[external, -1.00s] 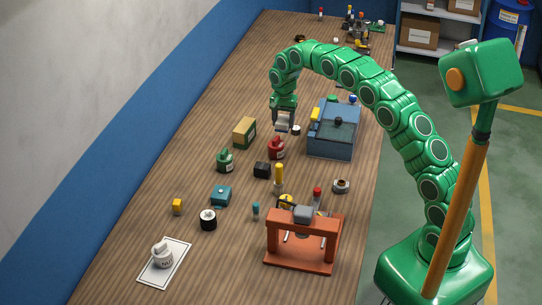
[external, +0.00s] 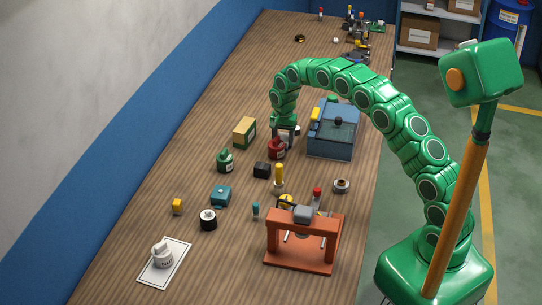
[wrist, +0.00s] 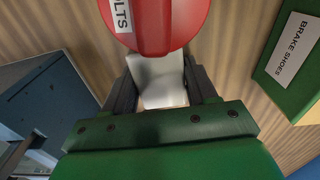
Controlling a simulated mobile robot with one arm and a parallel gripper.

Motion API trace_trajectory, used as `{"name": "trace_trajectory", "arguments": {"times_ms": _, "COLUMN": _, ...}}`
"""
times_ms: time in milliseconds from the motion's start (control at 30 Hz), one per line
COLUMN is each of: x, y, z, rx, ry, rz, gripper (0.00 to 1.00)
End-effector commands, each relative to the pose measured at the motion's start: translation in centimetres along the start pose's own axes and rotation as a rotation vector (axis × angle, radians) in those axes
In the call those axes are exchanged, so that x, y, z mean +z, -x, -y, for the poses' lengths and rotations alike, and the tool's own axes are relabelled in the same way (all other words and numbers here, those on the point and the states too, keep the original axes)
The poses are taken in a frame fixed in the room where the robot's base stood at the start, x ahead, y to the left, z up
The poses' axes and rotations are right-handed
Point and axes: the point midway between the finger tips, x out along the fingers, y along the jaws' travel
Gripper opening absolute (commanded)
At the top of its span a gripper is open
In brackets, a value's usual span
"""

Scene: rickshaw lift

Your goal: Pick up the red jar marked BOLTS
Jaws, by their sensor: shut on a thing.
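The red jar (external: 276,150) stands on the wooden bench, close to the left of the blue-grey box. In the wrist view the jar (wrist: 158,25) fills the top middle, and its white label shows the letters "LTS". The exact contact is partly hidden.
A tan and green box (external: 244,133), labelled BRAKE SHOES in the wrist view (wrist: 290,60), stands left of the jar. A green jar (external: 225,161) and a black block (external: 262,170) are nearby. The blue-grey box (external: 332,140) is close on the right.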

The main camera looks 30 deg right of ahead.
Motion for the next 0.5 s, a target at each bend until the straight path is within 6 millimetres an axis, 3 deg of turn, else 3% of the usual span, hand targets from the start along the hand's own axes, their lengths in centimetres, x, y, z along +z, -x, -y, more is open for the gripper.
{"name": "trace_trajectory", "arguments": {"times_ms": 67, "x": 0.01, "y": -0.21, "z": -0.02, "rx": 0.001, "ry": 0.000, "rz": 0.001, "gripper": 0.27}}
{"name": "trace_trajectory", "arguments": {"times_ms": 100, "x": 0.01, "y": -0.20, "z": -0.02, "rx": 0.001, "ry": 0.000, "rz": 0.000, "gripper": 0.62}}
{"name": "trace_trajectory", "arguments": {"times_ms": 233, "x": 0.00, "y": -0.16, "z": -0.01, "rx": 0.000, "ry": 0.000, "rz": 0.000, "gripper": 0.82}}
{"name": "trace_trajectory", "arguments": {"times_ms": 500, "x": 0.00, "y": -0.15, "z": -0.01, "rx": 0.000, "ry": 0.000, "rz": 0.000, "gripper": 0.83}}
